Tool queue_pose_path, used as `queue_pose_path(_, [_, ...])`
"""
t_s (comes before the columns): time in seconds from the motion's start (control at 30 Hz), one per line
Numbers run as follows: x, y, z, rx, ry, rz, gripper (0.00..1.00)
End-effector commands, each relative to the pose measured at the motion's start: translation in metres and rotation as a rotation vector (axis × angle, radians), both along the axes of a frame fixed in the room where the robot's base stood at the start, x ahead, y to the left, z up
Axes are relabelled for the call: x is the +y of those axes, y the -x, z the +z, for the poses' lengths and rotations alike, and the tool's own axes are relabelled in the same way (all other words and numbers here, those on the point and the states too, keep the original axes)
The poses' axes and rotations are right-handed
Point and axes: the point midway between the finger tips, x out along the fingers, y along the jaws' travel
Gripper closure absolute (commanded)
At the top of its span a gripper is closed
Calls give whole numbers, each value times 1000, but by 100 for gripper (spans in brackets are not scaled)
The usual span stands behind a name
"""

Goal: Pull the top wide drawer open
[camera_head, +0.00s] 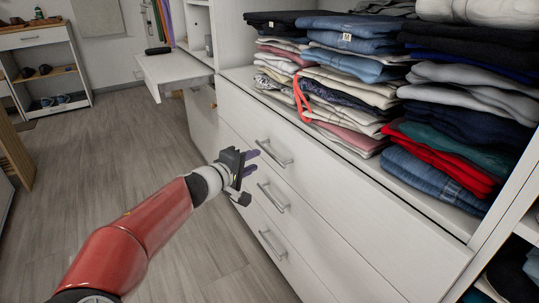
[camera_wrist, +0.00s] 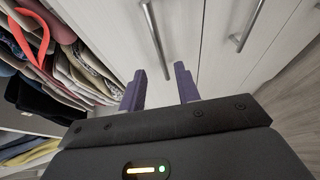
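The top wide drawer (camera_head: 320,165) is a white front with a slim grey bar handle (camera_head: 274,154), and it looks shut. My gripper (camera_head: 250,163) is just left of that handle, its two purple fingers pointing toward the drawer front. In the wrist view my gripper (camera_wrist: 160,70) has its fingers apart with nothing held between them. The top handle (camera_wrist: 155,38) runs down the picture ahead of them, its lower end lying between the fingertips in view. Whether either finger touches the handle cannot be told.
Two more handles sit below, the middle one (camera_head: 272,197) and the bottom one (camera_head: 272,243). Folded clothes (camera_head: 350,95) are stacked on the shelf above. A small drawer or ledge (camera_head: 175,70) juts out at the back left. The wooden floor (camera_head: 120,130) at left is clear.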

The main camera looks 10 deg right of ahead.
Motion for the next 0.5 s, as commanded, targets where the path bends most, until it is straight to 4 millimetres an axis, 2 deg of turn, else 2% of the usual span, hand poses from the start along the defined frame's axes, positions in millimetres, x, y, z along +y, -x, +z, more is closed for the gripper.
queue_pose_path(0.3, [-39,-31,-11,2,0,-5,68])
queue_pose_path(0.5, [-52,-44,-15,2,-1,-4,68])
